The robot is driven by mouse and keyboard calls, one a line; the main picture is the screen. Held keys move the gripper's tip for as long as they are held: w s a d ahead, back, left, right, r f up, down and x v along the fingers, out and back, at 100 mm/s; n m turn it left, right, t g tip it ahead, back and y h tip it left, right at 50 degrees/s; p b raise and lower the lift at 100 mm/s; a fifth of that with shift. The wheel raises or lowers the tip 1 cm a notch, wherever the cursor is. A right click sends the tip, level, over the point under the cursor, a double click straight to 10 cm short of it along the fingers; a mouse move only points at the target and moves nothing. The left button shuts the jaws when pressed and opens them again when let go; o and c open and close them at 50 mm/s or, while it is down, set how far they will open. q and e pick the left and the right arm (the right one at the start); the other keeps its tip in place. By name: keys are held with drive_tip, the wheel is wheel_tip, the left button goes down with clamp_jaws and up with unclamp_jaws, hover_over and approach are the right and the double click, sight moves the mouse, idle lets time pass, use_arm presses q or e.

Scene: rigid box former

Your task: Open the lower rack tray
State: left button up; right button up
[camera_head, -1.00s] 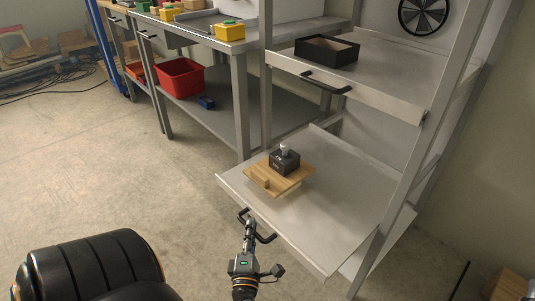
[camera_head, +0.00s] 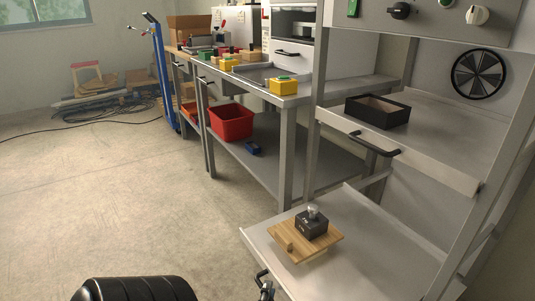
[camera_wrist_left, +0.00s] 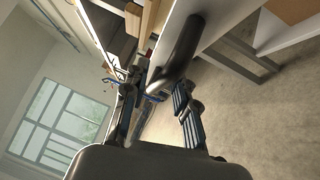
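The lower rack tray (camera_head: 355,250) is a grey metal shelf standing well out from the rack, below the upper tray. On it lies a wooden board (camera_head: 325,248) with a dark block (camera_head: 311,224) on top. The tray's black handle is at the bottom edge of the head view and shows large in the left wrist view (camera_wrist_left: 178,55). My left gripper (camera_head: 266,289) is at this handle, partly cut off by the frame. In the left wrist view its two fingers (camera_wrist_left: 157,100) are apart, with the handle's end near and between their tips. Contact is unclear. My right gripper is out of view.
The upper tray (camera_head: 440,150) has its own black handle (camera_head: 374,146) and carries a black open box (camera_head: 377,111). A workbench with a red bin (camera_head: 231,123) on its lower shelf stands to the left. The floor (camera_head: 110,200) in front is clear.

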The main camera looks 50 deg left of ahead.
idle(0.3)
use_arm(q)
drive_tip(key=v, duration=1.2)
